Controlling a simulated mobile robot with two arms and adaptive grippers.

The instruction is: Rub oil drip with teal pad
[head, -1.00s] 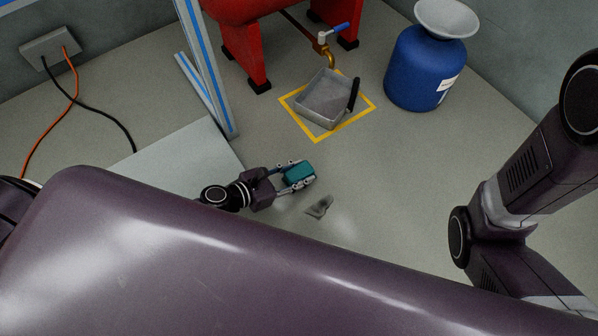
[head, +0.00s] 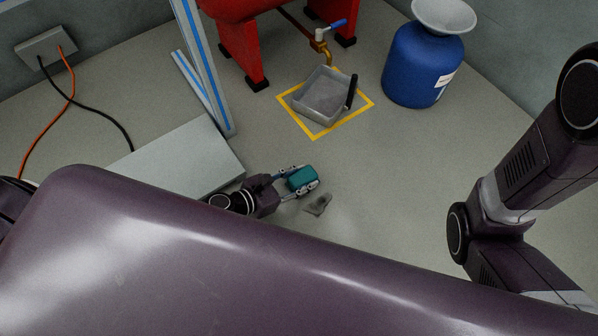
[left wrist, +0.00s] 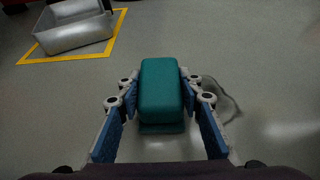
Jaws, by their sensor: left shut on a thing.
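My left gripper (head: 300,180) is shut on the teal pad (head: 303,177), low over the floor. In the left wrist view the pad (left wrist: 161,90) sits between the two fingers, with a darker teal strip showing below its near end. The oil drip (head: 318,205) is a dark grey patch on the floor, just right of and below the pad in the head view. It also shows in the left wrist view (left wrist: 222,97), right of the right finger and partly hidden by it. I cannot tell whether the pad touches the floor. My right gripper is out of view.
A metal tray (head: 325,108) stands inside a yellow floor square (head: 316,136) under a brass tap (head: 322,46). A blue drum with a funnel (head: 422,65) stands at the upper right. A pale slab (head: 185,160) lies left of my gripper. Floor right of the drip is clear.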

